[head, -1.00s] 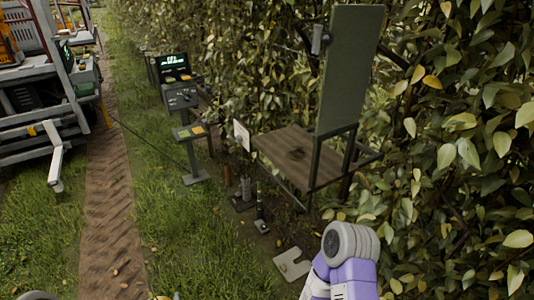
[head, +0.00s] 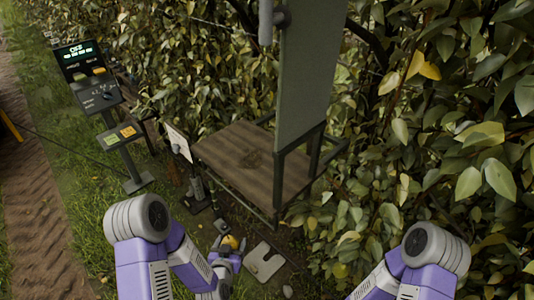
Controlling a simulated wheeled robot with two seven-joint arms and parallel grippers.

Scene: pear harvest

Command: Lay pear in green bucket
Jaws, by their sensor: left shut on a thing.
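A small yellow-orange pear (head: 230,242) is between the fingers of my left gripper (head: 229,252), low in the middle of the head view. The gripper is shut on it, in front of the wooden platform and just above the ground. The pear is partly hidden by the fingers. My right arm shows at the lower right, but its gripper is out of view. No green bucket shows in the head view.
A brown wooden platform (head: 225,165) with an upright grey-green panel (head: 308,75) stands ahead, against a dense leafy hedge (head: 430,130). A control stand (head: 100,95) with a lit display is at the left. A pale notched plate (head: 265,262) lies on the ground. A dirt track runs at far left.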

